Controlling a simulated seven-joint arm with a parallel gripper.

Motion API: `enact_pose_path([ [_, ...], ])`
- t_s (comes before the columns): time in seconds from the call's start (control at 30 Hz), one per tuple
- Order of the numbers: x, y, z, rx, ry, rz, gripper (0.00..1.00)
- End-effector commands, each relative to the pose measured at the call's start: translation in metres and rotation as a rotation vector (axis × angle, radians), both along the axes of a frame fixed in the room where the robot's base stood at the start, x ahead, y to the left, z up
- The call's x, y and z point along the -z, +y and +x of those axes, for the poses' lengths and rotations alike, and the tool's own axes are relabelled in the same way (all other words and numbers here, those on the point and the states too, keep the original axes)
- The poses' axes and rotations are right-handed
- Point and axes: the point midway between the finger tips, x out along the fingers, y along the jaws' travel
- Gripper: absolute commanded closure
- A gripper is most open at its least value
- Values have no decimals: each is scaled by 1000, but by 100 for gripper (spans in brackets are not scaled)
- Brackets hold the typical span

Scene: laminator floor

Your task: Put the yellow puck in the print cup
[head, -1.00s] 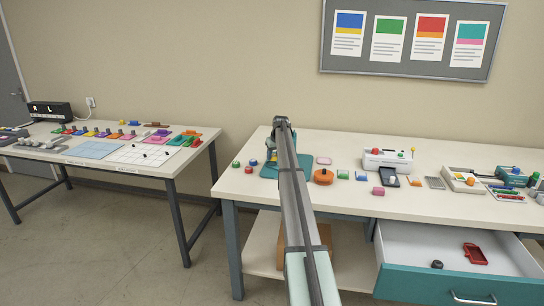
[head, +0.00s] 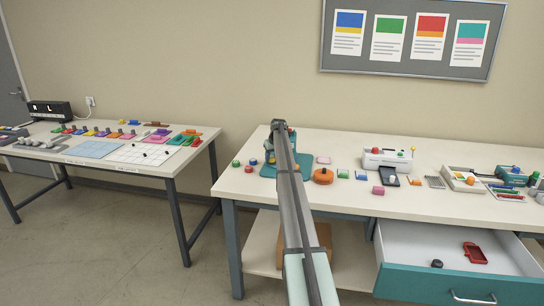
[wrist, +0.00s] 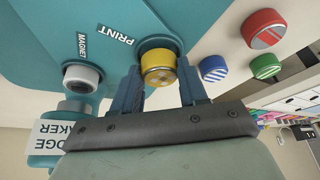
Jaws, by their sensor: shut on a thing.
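The yellow puck (wrist: 160,68) is between the two fingers of my gripper (wrist: 160,72) in the wrist view, and the gripper is shut on it. The print cup (wrist: 157,42) is a dark grey ring beside the PRINT label on the teal badge maker (wrist: 60,22). The puck lines up with the cup and covers most of it; I cannot tell whether it sits inside or just above. In the head view my arm hides the gripper, puck and cup; part of the badge maker's base (head: 268,171) shows.
The magnet cup (wrist: 80,76) holds a grey round piece. Loose on the table beside the badge maker are a blue striped puck (wrist: 213,68), a green puck (wrist: 265,66) and a red puck (wrist: 265,29). An orange round object (head: 323,176) stands to the right.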

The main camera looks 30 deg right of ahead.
Motion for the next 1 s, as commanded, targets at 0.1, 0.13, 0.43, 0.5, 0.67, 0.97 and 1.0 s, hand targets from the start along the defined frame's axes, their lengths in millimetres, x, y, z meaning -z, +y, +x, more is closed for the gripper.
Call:
enact_pose_path([
  [0.1, 2, 0, 0, 0, 0, 0, 92],
  [0.13, 2, 0, 0, 0, 0, 0, 92],
  [0.43, 2, 0, 0, 0, 0, 0, 32],
  [0.5, 2, 0, 0, 0, 0, 0, 32],
  [0.67, 1, 0, 0, 0, 0, 0, 32],
  [0.97, -14, 0, -1, 0, -1, 0, 32],
  [1.0, -18, 1, -3, 0, -1, 0, 32],
])
